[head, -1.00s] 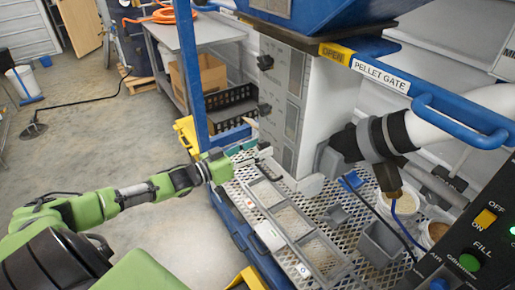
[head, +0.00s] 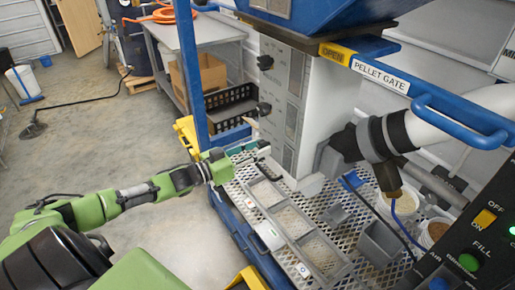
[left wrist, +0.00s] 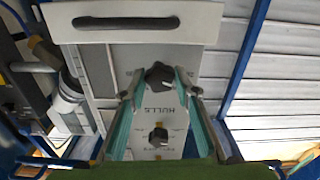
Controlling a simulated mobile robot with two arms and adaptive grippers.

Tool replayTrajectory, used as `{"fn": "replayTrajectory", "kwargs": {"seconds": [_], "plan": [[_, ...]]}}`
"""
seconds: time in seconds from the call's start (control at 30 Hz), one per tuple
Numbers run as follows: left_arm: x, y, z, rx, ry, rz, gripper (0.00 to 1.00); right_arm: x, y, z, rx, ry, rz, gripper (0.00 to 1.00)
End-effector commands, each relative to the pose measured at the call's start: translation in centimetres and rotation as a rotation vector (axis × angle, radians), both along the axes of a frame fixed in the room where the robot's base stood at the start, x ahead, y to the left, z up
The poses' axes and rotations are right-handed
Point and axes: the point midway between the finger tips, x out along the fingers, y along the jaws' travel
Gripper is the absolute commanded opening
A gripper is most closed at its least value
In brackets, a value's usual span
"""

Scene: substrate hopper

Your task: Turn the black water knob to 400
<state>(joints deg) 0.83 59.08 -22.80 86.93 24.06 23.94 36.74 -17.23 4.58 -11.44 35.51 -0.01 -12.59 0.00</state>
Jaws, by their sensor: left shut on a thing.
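The hopper's pale panel (head: 296,85) carries black knobs. In the head view one knob (head: 265,62) sits high and another (head: 264,108) lower, just above my left gripper (head: 257,135). In the left wrist view a black knob (left wrist: 160,76) sits between the fingertips of my left gripper (left wrist: 160,88), which is shut on it. A second black knob (left wrist: 158,137) shows on the same panel, nearer the palm in the picture. A label reading HULLS lies between them. The scale and number setting are too small to read. My right gripper is not in view.
A perforated tray bench (head: 290,262) with several pellet bins stands below the panel. A blue post (head: 188,65) rises left of the gripper. The pellet gate bar (head: 380,76) and a white hose (head: 445,117) are to the right. The floor at left is open.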

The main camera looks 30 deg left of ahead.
Motion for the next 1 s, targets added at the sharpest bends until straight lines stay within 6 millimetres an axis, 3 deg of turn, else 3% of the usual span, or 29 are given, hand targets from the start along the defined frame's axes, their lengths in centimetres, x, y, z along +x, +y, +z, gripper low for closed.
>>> {"fn": "replayTrajectory", "kwargs": {"seconds": [1.0], "plan": [[-0.01, -0.10, -0.01, 0.855, -0.357, 0.000, 0.07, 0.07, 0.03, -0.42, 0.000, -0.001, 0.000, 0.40]]}}
